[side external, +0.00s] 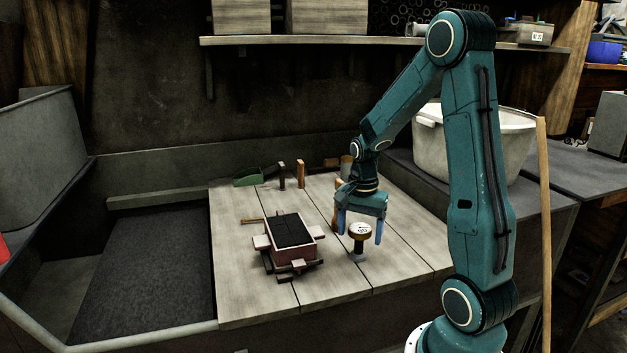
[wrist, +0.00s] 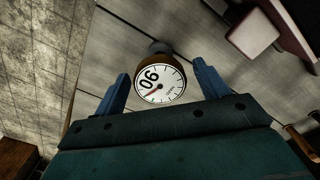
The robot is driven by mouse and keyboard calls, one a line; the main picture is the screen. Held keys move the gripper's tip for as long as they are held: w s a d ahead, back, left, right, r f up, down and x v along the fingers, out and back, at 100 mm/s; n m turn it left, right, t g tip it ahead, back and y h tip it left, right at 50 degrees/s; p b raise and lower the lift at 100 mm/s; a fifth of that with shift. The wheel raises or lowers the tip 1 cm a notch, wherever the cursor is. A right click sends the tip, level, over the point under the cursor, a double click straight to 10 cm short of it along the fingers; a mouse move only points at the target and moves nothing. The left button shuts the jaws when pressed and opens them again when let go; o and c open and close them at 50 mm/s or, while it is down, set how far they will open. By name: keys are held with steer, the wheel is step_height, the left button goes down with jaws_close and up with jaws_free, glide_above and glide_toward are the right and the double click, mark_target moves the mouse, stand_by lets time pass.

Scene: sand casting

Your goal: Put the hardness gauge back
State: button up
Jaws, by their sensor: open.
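The hardness gauge (side external: 359,235) stands upright on the wooden board, with a white dial on top, a brown rim and a dark foot. My gripper (side external: 360,236) points down over it, with its two blue fingers apart on either side of the dial. In the wrist view the gauge (wrist: 160,82) shows its dial with a red needle, lying between the two open fingers of my gripper (wrist: 160,88). A gap shows between each finger and the gauge in the wrist view.
A moulding flask (side external: 292,232) filled with dark sand sits left of the gauge on the board (side external: 330,287). A green scoop (side external: 247,177) and upright tools (side external: 301,174) stand at the back. A white tub (side external: 480,140) is at the right. The board's front is clear.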

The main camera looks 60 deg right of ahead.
step_height(320, 180, up, 9)
steer(key=shift+r, duration=0.1)
stand_by(0.3)
stand_by(0.5)
steer(key=s+a+r+n+t, duration=0.2)
steer(key=a+n, duration=0.4)
steer(key=a, duration=0.1)
steer(key=s+a+r+n+t, duration=0.1)
steer(key=s+a+r+n, duration=0.1)
steer(key=a+n, duration=0.4)
steer(key=s+a+r+n+t, duration=0.2)
steer(key=s+a+n, duration=0.2)
steer(key=a+n, duration=0.2)
steer(key=a, duration=0.2)
steer(key=shift+a+r+t, duration=0.3)
steer(key=shift+a+r, duration=0.05)
steer(key=shift+r, duration=0.05)
